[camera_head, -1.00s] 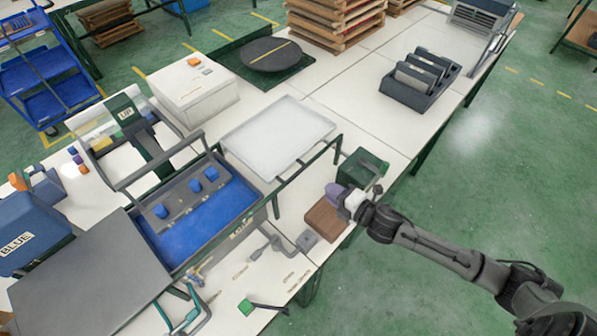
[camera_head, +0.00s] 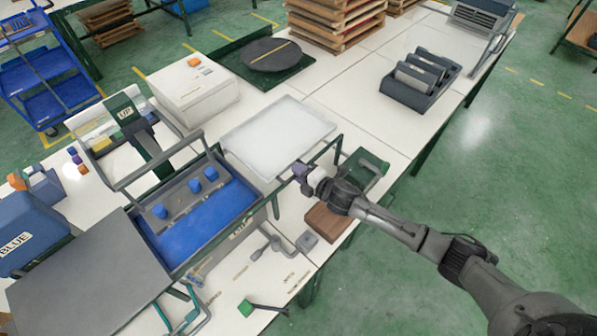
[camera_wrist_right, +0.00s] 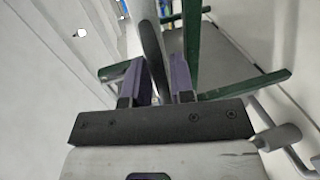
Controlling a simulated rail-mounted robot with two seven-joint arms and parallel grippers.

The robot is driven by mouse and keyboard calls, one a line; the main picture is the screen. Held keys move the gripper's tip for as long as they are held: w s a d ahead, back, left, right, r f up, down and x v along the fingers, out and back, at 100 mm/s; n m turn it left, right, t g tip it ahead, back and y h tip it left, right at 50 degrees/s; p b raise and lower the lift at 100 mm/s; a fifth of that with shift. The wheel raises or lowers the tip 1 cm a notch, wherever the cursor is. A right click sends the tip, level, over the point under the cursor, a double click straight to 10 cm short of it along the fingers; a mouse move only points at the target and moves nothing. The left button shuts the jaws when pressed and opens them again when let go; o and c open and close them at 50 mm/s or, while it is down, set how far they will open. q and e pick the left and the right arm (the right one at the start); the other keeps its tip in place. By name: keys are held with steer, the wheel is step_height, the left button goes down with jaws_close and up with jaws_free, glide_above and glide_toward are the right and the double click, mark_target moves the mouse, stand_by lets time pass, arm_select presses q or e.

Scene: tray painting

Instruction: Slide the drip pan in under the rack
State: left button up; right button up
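A shallow white pan with a grey rim (camera_head: 230,133), which looks like the drip pan, sits in the middle of the table in the head view. A dark green frame (camera_head: 325,152), probably the rack, stands along its right side; I cannot tell how far the two overlap. My right gripper (camera_head: 300,172) is at the near end of this frame. In the right wrist view its purple fingers (camera_wrist_right: 168,82) are apart, with a grey rod beyond and between them; contact is not visible. Green bars (camera_wrist_right: 245,84) show beyond them. I see no left gripper.
A blue tank (camera_head: 215,215) under a grey frame stands left of my right gripper. A brown block (camera_head: 325,222) and a green item (camera_head: 372,163) lie close to my right arm. A white box (camera_head: 195,92) and a dark slotted holder (camera_head: 420,78) stand farther back.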

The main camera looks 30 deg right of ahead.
steer(key=shift+w+a, duration=0.1)
steer(key=shift+w, duration=0.15)
jaws_close()
stand_by(0.3)
